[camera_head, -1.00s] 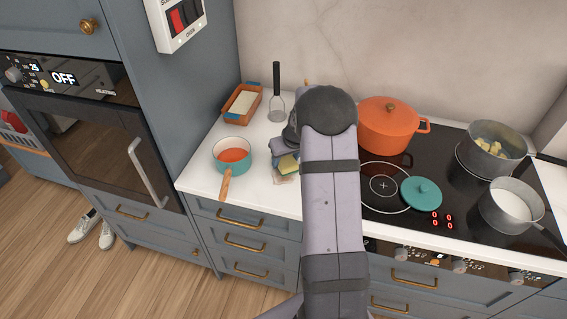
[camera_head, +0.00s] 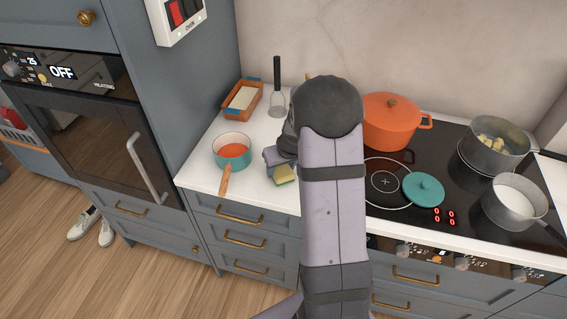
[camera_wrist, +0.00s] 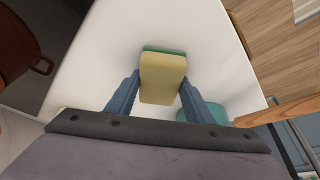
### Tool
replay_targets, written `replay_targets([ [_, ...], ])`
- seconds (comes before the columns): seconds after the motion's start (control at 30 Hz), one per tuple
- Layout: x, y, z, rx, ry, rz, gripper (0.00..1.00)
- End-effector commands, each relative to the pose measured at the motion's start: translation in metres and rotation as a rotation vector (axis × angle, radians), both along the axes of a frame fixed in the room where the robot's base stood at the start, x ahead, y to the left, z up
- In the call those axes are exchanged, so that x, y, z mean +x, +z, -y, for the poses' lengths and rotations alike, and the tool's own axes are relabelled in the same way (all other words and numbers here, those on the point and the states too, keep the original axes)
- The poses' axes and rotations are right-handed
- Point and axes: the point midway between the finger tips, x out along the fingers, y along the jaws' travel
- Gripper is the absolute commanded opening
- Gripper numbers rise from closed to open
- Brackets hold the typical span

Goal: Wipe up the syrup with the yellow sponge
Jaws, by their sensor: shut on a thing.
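The yellow sponge (camera_head: 284,175), with a green layer along one side, is between the fingers of my gripper (camera_head: 281,163) over the white counter, near its front edge. In the wrist view the sponge (camera_wrist: 163,78) sits between the two blue-grey fingers of my gripper (camera_wrist: 160,88), which is shut on it. I cannot tell if the sponge touches the counter. No syrup shows clearly on the counter now; my arm hides part of the surface.
A teal saucepan (camera_head: 231,158) stands left of the sponge, its wooden handle over the front edge. An orange baking dish (camera_head: 243,97) and a masher (camera_head: 277,92) are behind. An orange pot (camera_head: 391,121) and a teal lid (camera_head: 423,189) are on the hob at right.

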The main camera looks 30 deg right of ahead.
Motion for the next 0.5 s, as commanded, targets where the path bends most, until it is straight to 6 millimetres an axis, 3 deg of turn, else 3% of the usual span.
replay_targets([
  [0.37,-0.026,-0.002,-0.026,0.004,0.002,-0.003,0.27],
  [0.5,-0.025,0.026,-0.024,-0.002,0.0,0.002,0.27],
])
